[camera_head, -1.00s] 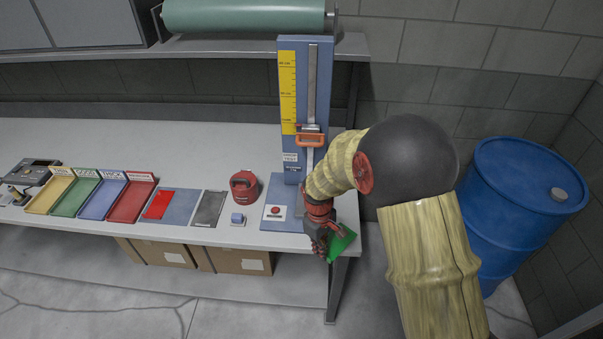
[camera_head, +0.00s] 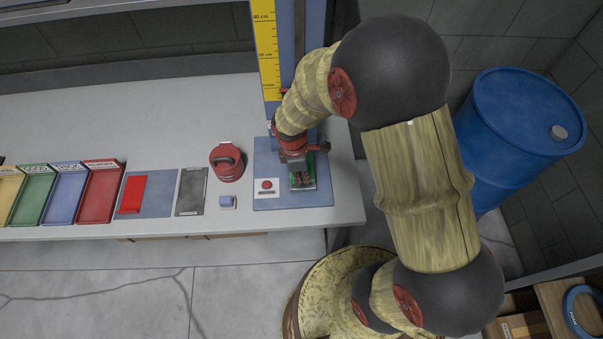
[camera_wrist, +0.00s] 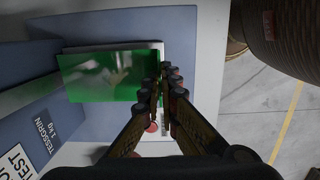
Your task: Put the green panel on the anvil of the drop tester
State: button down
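The green panel (camera_wrist: 95,78) fills the middle left of the wrist view, lying over a light grey plate, likely the anvil (camera_wrist: 150,45), on the blue base of the drop tester (camera_head: 262,160). My gripper (camera_wrist: 160,88) has its fingers closed at the panel's right edge, one on each side. In the head view my gripper (camera_head: 302,178) is in front of the tester's column, and only a bit of green panel (camera_head: 309,164) shows beside it. I cannot tell whether the panel touches the plate. The tester's upper part is out of view.
A red round weight with a handle (camera_head: 227,162) and a small blue-white block (camera_head: 228,202) stand left of the tester. A red panel (camera_head: 131,194) lies on a blue mat. Coloured trays (camera_head: 100,195) are further left. A blue barrel (camera_head: 520,135) stands right of the table.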

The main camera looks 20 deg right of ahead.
jog(key=shift+f+b, duration=0.55)
jog(key=shift+f, duration=0.4)
jog(key=shift+f, duration=0.5)
jog(key=c, duration=2.4)
grip_release()
jog(key=o, duration=0.3)
jog(key=shift+o, duration=0.7)
notch_tip(320, 180, up, 12)
jog(key=a, duration=0.1)
jog(key=shift+w+a, duration=0.15)
jog(key=shift+a, duration=0.05)
